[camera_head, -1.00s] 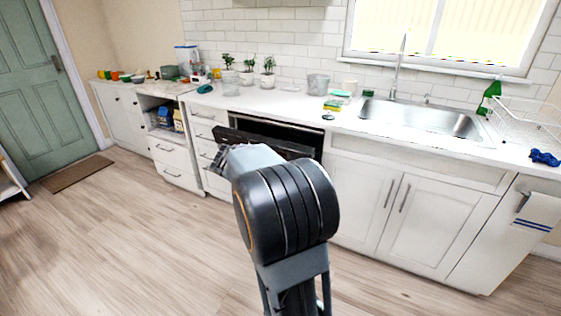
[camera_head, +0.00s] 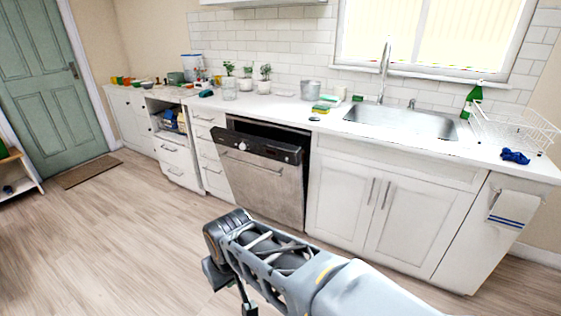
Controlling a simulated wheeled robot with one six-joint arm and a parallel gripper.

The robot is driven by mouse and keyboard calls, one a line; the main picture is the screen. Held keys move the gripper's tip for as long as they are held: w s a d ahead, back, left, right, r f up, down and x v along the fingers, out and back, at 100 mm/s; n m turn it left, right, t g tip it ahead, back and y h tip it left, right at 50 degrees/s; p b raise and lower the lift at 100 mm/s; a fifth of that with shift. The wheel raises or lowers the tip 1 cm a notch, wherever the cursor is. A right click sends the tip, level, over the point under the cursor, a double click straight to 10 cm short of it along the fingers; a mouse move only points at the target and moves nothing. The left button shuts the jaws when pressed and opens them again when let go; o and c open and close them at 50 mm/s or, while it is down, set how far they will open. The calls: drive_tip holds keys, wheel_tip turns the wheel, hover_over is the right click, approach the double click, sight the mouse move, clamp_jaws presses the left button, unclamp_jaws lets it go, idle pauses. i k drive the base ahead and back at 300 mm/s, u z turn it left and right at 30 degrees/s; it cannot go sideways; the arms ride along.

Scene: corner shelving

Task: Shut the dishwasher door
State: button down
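The dishwasher (camera_head: 262,180) is built in under the counter, left of the sink cabinets. Its door has a black control strip on top and a steel front with a bar handle. The door is partly open, its top edge tilted out from the counter, with a dark gap behind it. My arm reaches in from the bottom right, in front of the dishwasher and apart from the door. I cannot make out my gripper's fingers; small dark parts below the arm's end are too unclear to identify.
White drawers (camera_head: 214,165) stand left of the dishwasher and a white cabinet (camera_head: 338,200) stands to its right. The counter above holds plants, a sponge and a sink (camera_head: 400,121). The wooden floor (camera_head: 130,230) to the left is clear.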

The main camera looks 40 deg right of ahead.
sight(261, 179)
drive_tip(key=z, duration=1.7)
drive_tip(key=i, duration=1.3)
drive_tip(key=u, duration=2)
